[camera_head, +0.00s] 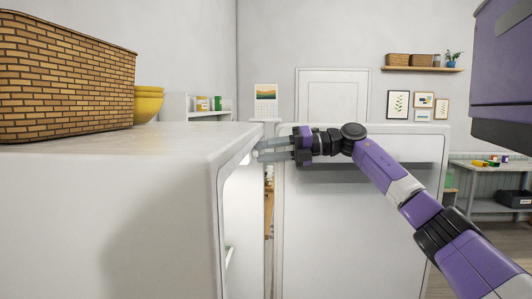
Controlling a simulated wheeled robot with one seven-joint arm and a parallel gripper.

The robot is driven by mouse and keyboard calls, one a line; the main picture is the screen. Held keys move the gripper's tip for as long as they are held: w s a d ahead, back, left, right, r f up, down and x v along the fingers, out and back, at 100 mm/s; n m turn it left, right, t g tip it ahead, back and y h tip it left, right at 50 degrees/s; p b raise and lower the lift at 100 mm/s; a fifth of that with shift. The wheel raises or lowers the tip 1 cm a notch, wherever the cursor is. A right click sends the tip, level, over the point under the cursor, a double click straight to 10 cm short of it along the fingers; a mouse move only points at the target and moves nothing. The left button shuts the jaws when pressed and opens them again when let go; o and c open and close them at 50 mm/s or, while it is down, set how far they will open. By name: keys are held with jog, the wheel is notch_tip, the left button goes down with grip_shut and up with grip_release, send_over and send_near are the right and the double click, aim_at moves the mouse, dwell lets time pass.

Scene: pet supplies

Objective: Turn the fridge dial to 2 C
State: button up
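The white fridge (110,215) fills the left of the view, with its rounded front corner near the middle and its open front facing right, seen at a steep slant. I cannot make out the dial or any marks on it. My gripper (257,151) reaches in from the right, level with the upper front edge of the fridge and pointing left toward its opening. Its two grey fingers show a gap between them. I see nothing between them, though the tips are small and close to the fridge edge. I cannot tell whether they touch anything.
A brick-patterned basket (60,82) and yellow bowls (149,104) stand on the fridge top. A large white panel (350,225) with a dark horizontal band stands behind my arm. A shelf table (492,172) is at right. A narrow gap separates the fridge from the panel.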

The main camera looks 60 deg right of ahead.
jog(key=b+v, duration=0.2)
jog(key=v, duration=0.5)
jog(key=shift+s+d, duration=0.2)
jog(key=shift+s, duration=0.15)
dwell(0.5)
